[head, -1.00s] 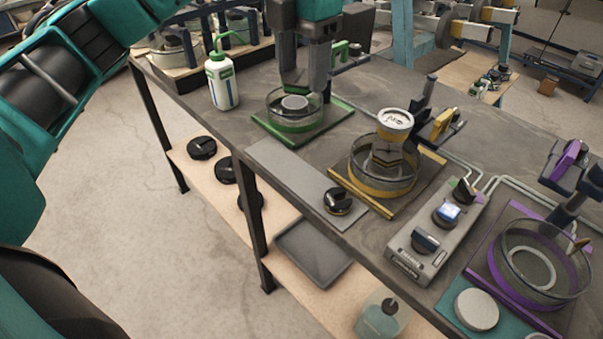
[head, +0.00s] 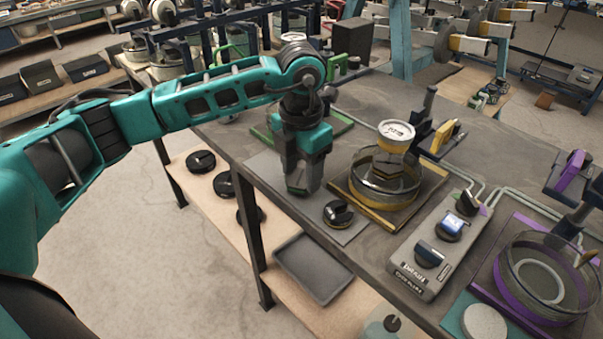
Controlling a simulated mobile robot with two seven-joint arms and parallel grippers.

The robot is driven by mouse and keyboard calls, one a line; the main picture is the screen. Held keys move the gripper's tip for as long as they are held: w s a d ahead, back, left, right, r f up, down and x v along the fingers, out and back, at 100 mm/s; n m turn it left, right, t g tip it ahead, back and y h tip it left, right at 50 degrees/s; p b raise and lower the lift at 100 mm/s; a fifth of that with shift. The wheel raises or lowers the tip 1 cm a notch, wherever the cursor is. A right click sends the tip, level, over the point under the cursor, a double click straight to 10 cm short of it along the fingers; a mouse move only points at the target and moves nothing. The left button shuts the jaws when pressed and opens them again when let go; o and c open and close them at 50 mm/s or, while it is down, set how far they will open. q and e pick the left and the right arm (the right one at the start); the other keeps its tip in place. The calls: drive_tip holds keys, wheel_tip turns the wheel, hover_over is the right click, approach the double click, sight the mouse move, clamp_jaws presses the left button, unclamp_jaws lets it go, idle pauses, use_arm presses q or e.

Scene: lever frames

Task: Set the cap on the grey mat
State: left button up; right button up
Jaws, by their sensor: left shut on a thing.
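My left gripper (head: 301,183) reaches in from the left and points down over the grey mat (head: 268,167) near the front edge of the bench. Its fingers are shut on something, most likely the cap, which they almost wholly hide. I cannot tell whether it touches the mat. A black round knob-like piece (head: 338,213) sits at the right end of the mat, beside my gripper. My right gripper is not in view.
Right of the mat stands a glass dish on a yellow-edged base (head: 362,202), with a labelled jar (head: 396,135) above it. A grey control box (head: 433,248) and a purple-framed dish (head: 540,268) stand farther right. A shelf below holds a dark tray (head: 313,268).

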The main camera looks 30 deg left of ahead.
sight(301, 177)
use_arm(q)
drive_tip(key=shift+f, duration=0.65)
drive_tip(key=shift+f, duration=0.15)
drive_tip(key=o, duration=1.3)
drive_tip(key=shift+c, duration=0.2)
wheel_tip(301, 177, up, 12)
